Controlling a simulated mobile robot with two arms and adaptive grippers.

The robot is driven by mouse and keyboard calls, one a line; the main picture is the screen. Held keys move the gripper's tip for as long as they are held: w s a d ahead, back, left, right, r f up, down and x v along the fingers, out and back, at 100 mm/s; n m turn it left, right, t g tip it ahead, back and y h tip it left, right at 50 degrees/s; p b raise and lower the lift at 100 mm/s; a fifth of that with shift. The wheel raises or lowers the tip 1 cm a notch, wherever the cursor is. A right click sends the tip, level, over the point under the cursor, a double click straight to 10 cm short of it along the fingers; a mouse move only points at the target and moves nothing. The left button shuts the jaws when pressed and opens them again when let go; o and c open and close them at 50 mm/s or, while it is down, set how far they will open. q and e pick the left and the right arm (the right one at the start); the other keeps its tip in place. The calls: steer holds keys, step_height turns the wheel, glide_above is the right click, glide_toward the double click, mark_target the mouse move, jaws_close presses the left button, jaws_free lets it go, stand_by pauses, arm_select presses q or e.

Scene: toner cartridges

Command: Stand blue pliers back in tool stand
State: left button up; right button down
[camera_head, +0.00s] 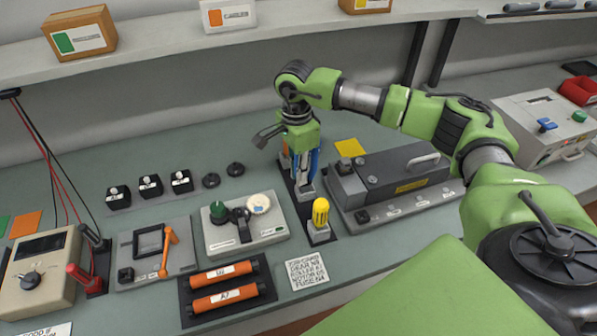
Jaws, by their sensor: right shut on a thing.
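The blue pliers (314,164) are upright under my right gripper (301,150), their blue handles up at its fingers. The gripper is shut on them, with the fingers partly hidden by its own green body. The tool stand (307,208) is a narrow dark strip on the bench, running from behind the pliers towards the front. The pliers' lower end is over or at a grey holder on this strip; I cannot tell whether it is seated. A yellow-handled tool (320,211) stands at the strip's near end. An orange-handled tool shows partly behind the pliers. My left gripper is not in view.
A dark grey device (390,178) with a handle stands close right of the stand. A panel with a green knob (218,209) lies close left. Orange rollers (225,296) lie in a tray in front. A shelf with boxes (79,33) runs above the back.

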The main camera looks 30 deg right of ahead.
steer(key=shift+f+b, duration=0.55)
steer(key=shift+f, duration=0.2)
stand_by(0.3)
steer(key=c, duration=2)
jaws_free()
steer(key=shift+o, duration=0.2)
steer(key=shift+r, duration=0.15)
steer(key=r, duration=1.2)
steer(key=shift+w, duration=0.25)
